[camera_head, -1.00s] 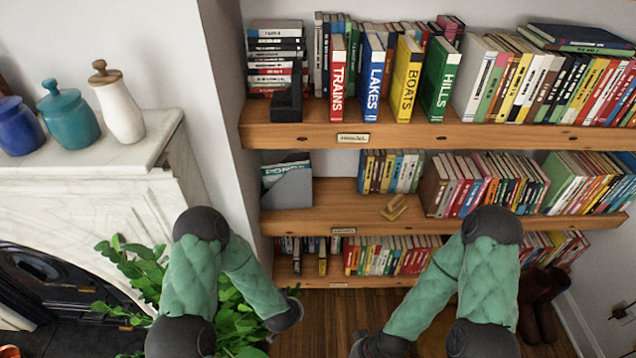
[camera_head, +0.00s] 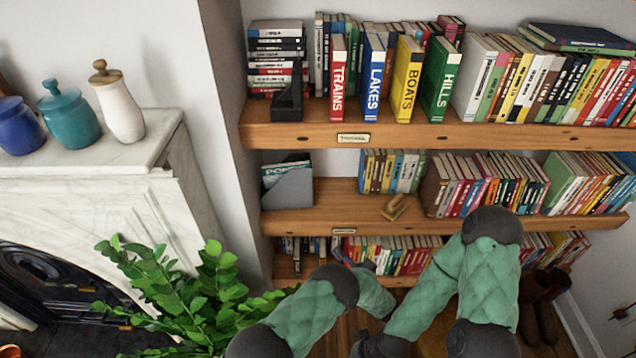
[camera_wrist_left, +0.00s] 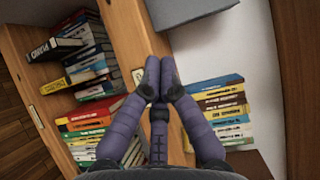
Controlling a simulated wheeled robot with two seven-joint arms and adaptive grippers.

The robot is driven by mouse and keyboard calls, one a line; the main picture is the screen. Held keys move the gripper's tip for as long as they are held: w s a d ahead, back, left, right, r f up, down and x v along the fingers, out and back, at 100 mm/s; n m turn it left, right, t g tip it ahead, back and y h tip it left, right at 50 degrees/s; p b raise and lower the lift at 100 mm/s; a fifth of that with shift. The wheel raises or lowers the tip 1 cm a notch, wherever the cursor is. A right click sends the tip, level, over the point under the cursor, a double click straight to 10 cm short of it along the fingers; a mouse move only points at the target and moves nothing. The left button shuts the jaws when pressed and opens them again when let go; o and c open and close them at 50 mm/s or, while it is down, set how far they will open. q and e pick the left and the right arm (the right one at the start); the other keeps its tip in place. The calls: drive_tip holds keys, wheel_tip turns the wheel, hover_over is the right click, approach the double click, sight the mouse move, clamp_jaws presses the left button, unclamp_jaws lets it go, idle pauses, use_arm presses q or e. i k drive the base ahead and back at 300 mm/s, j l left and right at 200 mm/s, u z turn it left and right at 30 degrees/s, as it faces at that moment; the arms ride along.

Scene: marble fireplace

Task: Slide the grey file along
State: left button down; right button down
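The grey file (camera_head: 290,190) stands at the left end of the middle shelf, with pale green and white papers or booklets showing above its slanted edge. A grey block at the top of the left wrist view (camera_wrist_left: 190,8) looks like the same file. My left gripper (camera_head: 344,254) is in front of the lower shelves, below and to the right of the file. In the left wrist view its two purple fingers (camera_wrist_left: 155,70) are together at the tips, with nothing seen between them. They point towards the shelf and are apart from the file. My right gripper (camera_head: 362,346) is low at the bottom, its fingers unclear.
The middle shelf (camera_head: 345,205) is bare between the file and a small wooden item (camera_head: 396,208). Upright books (camera_head: 390,170) stand behind that item. The upper shelf (camera_head: 300,133) overhangs. A leafy plant (camera_head: 190,295) stands at lower left beside the fireplace.

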sight(294, 189)
drive_tip(key=i, duration=1)
